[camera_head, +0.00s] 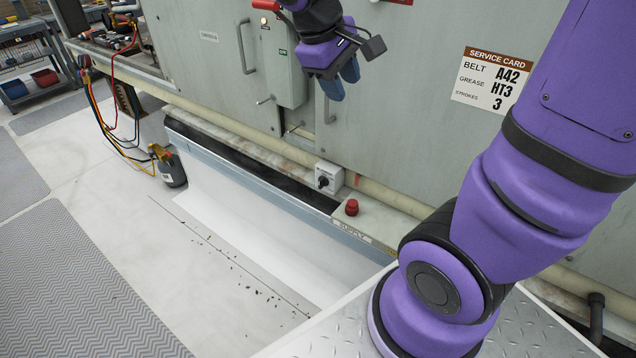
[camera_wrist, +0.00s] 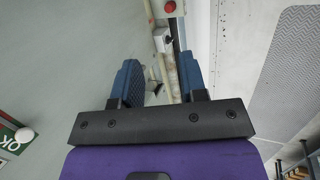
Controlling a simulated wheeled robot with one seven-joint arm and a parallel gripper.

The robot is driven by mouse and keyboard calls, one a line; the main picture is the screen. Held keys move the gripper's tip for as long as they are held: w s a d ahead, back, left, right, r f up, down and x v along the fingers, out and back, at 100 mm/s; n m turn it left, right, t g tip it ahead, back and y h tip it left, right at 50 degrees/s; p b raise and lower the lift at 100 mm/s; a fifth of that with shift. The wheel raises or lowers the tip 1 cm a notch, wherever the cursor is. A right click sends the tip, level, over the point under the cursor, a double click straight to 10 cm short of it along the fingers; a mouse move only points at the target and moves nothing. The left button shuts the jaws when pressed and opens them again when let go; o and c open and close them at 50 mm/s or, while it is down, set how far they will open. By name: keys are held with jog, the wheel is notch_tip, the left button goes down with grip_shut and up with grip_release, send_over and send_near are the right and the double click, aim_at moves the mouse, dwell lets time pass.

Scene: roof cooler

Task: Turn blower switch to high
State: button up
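A small light box with a black rotary knob, apparently the blower switch (camera_head: 328,177), sits low on the grey cabinet wall in the head view. It also shows near the top middle of the wrist view, as a small switch box (camera_wrist: 163,39). The knob's setting and any position marks are too small to read. My gripper (camera_head: 342,82) is above the switch in the head view, apart from it. In the wrist view its two blue fingers (camera_wrist: 158,68) are spread, with nothing held between them.
A red button (camera_head: 352,207) sits near the switch above the SUPPLY label (camera_head: 352,231). A grey box (camera_head: 283,65) with a red-handled lever and door handles stand out from the cabinet. A pipe (camera_head: 378,190) runs along its base. A service card (camera_head: 491,79) hangs right.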

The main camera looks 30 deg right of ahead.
aim_at(319, 181)
jog(key=w+d+f+n+g+h, duration=0.1)
jog(key=w+f+n+h, duration=0.35)
jog(key=w+f, duration=0.5)
jog(key=w+d+f+n+g+h, duration=0.15)
jog(key=w+f+n+h, duration=0.45)
jog(key=f, duration=0.6)
jog(key=w+a+f+n+t+h, duration=0.15)
jog(key=f+n+t, duration=0.3)
jog(key=f, duration=0.85)
jog(key=w+a+f+n+t, duration=0.15)
jog(key=f+n+t, duration=0.3)
jog(key=f, duration=0.75)
jog(key=shift+m, duration=0.35)
jog(key=x, duration=1.1)
jog(key=shift+w+d+r, duration=0.1)
jog(key=shift+w+d, duration=0.15)
jog(key=shift+c, duration=0.2)
grip_shut()
